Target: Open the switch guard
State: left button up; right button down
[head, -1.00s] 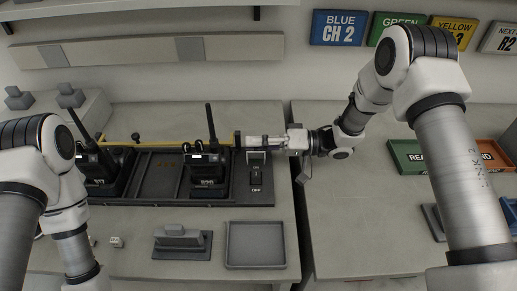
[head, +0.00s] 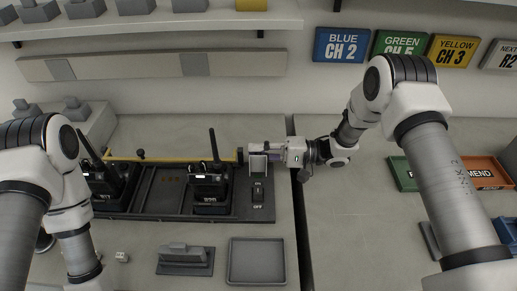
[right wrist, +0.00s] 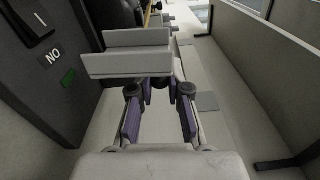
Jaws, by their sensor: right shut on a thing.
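The switch guard (head: 257,163) is a pale grey flap at the back of the switch panel, at the right end of the dark radio console (head: 180,212). In the right wrist view the guard (right wrist: 125,55) is a grey channel-shaped piece at the fingertips. The black switch (head: 258,190) lies uncovered in front of it, with an OFF label below. My right gripper (head: 268,152) reaches in from the right and is shut on the guard; its purple-padded fingers (right wrist: 160,95) show in the right wrist view. My left gripper is out of view.
Two black radios (head: 210,186) stand in the console. A yellow bar (head: 175,159) runs along its back. A grey tray (head: 256,262) and a grey block (head: 185,256) lie in front. A gap separates the two tables. Coloured trays (head: 484,172) lie at right.

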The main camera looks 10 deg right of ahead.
dwell(0.3)
jog(key=c, duration=1.1)
grip_release()
jog(key=shift+c, duration=0.2)
jog(key=s+d, duration=0.2)
jog(key=d, duration=0.9)
jog(key=shift+s+d, duration=0.2)
jog(key=shift+d, duration=0.1)
